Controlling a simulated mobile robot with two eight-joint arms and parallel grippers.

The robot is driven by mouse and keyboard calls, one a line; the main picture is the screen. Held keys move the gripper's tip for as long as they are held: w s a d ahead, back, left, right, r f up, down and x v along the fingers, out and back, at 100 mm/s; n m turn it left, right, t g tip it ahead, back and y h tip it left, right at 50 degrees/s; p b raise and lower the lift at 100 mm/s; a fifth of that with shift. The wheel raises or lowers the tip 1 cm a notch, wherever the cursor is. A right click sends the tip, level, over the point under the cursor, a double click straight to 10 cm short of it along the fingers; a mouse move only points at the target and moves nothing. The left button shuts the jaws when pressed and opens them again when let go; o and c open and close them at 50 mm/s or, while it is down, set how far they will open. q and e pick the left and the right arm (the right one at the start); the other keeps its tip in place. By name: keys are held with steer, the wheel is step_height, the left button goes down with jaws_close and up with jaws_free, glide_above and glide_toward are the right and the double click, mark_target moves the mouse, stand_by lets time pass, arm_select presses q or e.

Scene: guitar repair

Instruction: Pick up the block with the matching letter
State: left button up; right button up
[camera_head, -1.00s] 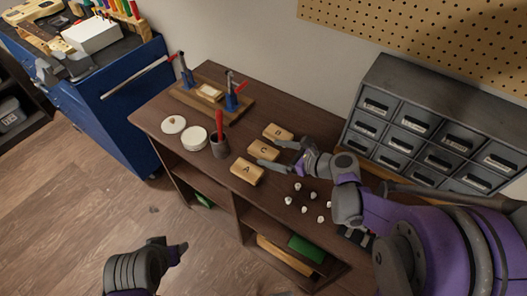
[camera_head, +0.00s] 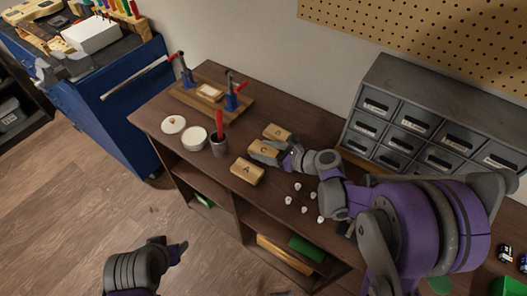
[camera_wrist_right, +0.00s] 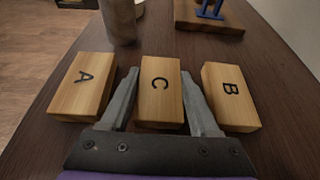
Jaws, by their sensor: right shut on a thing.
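Three wooden blocks lie in a row on the brown workbench. Block A (camera_head: 247,171) is nearest the front edge, block C (camera_wrist_right: 161,108) is in the middle and block B (camera_head: 278,132) is toward the wall. In the right wrist view, block A (camera_wrist_right: 82,88) lies left and block B (camera_wrist_right: 231,97) right. My right gripper (camera_head: 266,150) is shut on block C, one finger on each side, with the block at bench level. My left gripper (camera_head: 178,250) hangs over the floor, its jaws unclear. A pale piece (camera_head: 210,92) lies on a wooden board; any letter on it is unreadable.
Blue clamps (camera_head: 187,76) stand on the wooden board (camera_head: 190,97). A cup (camera_head: 220,146) with a red-handled tool and a white round container (camera_head: 194,138) stand left of the blocks. Several small white pieces (camera_head: 304,198) lie on the bench. A grey drawer cabinet (camera_head: 430,125) stands behind.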

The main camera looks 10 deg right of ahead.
steer(key=shift+c, duration=1.3)
steer(key=shift+r, duration=0.1)
